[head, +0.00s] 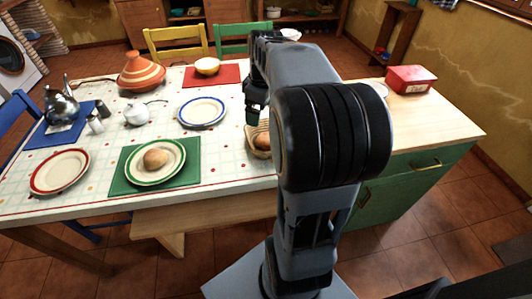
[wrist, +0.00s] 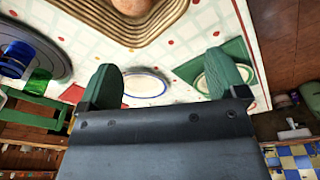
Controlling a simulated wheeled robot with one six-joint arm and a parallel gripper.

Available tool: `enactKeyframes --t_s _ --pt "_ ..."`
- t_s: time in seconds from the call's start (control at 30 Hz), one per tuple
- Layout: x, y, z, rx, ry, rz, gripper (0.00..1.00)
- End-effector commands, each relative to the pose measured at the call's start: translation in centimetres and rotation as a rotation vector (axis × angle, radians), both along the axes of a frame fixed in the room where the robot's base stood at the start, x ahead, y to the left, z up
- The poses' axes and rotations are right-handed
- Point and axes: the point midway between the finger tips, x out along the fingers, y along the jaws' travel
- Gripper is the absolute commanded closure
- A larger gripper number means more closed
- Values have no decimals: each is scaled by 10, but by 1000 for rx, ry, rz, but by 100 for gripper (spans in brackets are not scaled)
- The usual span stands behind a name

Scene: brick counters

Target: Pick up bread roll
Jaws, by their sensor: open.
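One bread roll (head: 156,158) lies on a green-rimmed plate (head: 136,173) on a green mat. Another roll (head: 263,141) sits in a wicker basket (head: 255,153) at the table's right, partly hidden behind my arm. My gripper (head: 252,113) is just above and beside the basket in the head view.
A green counter (head: 430,120) with a red box (head: 410,80) stands right of my arm.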

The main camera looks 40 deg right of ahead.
Motion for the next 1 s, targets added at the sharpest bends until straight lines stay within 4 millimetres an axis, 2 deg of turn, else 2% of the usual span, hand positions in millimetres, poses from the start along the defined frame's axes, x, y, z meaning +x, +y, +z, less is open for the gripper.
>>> enactKeyframes --t_s 0.03,0.1,0.23,0.6,0.87,1.0 --pt "3 -18 -18 7 8 30 9" --pt "6 -34 -24 13 13 80 9" --pt "9 -50 -40 21 18 138 9" --pt "15 -47 -100 23 18 158 9" --pt "17 -46 -115 22 18 157 9" --pt "18 -44 -131 23 18 157 9"
